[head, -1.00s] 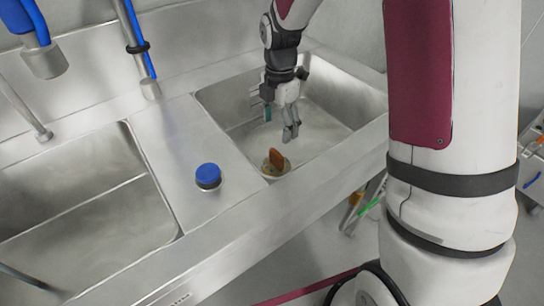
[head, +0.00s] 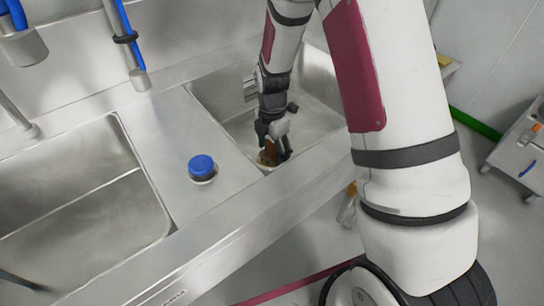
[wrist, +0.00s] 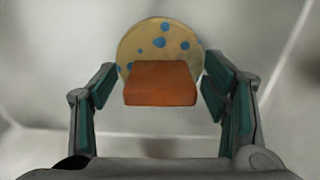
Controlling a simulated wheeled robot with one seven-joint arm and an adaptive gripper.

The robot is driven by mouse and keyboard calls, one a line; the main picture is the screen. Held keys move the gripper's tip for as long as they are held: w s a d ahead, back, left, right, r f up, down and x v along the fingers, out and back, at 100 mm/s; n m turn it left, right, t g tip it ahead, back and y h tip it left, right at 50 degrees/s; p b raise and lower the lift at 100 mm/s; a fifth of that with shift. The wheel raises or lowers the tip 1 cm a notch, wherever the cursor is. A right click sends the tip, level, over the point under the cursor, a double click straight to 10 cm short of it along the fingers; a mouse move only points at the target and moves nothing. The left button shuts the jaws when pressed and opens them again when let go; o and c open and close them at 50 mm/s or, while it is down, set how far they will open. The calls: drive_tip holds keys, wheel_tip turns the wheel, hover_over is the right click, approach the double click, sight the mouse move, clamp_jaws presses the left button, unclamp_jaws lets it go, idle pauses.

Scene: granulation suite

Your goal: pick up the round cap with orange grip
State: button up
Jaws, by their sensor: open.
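The round cap (wrist: 160,42) is a cream disc with blue spots, and its orange grip (wrist: 160,84) is a block standing up from it. In the head view the cap (head: 264,160) sits in the right sink basin near its front wall, partly hidden by my gripper. My gripper (head: 276,150) reaches down into that basin over the cap. In the wrist view my gripper (wrist: 160,95) is open, with one teal-padded finger on each side of the orange grip. A gap shows between the grip and each finger.
A blue-topped round item (head: 202,168) stands on the steel ledge between the two basins. The right basin's front rim (head: 300,168) is close to my gripper. The left basin (head: 80,200) looks empty. Taps with blue parts (head: 125,38) rise behind.

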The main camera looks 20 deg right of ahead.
drive_tip(key=shift+f, duration=0.3)
drive_tip(key=c, duration=1.5)
drive_tip(key=shift+r, duration=0.1)
